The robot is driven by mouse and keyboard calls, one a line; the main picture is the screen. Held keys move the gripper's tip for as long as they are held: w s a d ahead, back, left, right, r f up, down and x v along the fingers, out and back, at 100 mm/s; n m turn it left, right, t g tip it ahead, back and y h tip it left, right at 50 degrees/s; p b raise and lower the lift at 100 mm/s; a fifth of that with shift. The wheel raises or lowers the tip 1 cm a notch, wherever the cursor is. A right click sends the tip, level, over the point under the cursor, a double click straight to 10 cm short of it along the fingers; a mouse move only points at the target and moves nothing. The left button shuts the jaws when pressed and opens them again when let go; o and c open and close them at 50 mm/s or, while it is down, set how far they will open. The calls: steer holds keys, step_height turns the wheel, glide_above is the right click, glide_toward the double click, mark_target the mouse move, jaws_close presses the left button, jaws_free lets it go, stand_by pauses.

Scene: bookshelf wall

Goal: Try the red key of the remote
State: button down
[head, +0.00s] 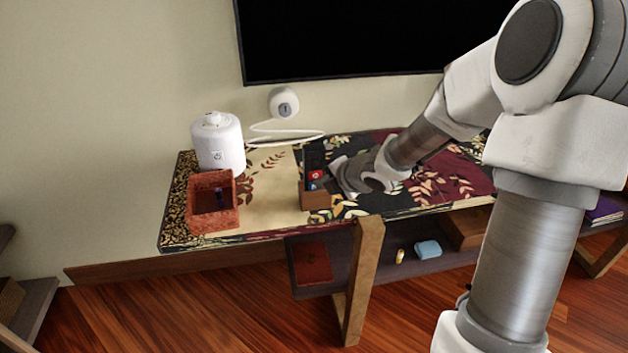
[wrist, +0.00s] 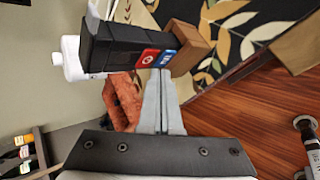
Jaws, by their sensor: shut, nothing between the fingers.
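The remote is black and stands upright in a small wooden holder (head: 315,201) on the patterned table. Its red key (head: 316,175) sits just above a blue key (head: 312,186). In the wrist view the black remote (wrist: 112,42) lies across the upper middle, with the red key (wrist: 148,57), the blue key (wrist: 168,57) and the wooden holder (wrist: 190,45). My gripper (wrist: 160,73) is shut and empty, its tips right by the lower edges of the two keys. I cannot tell whether they touch. In the head view my wrist hides the fingertips.
A white canister (head: 218,145) and a reddish open box (head: 213,218) with a dark item inside stand left on the table. A white round device (head: 284,103) with a cable is behind. A black screen (head: 340,40) hangs above. A lower shelf holds a blue item (head: 428,249).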

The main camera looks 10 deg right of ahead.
steer(key=shift+w, duration=0.15)
stand_by(0.4)
steer(key=shift+w, duration=0.3)
steer(key=shift+w, duration=0.3)
stand_by(0.5)
steer(key=shift+s, duration=0.75)
steer(key=s, duration=0.6)
steer(key=shift+b, duration=0.35)
stand_by(0.5)
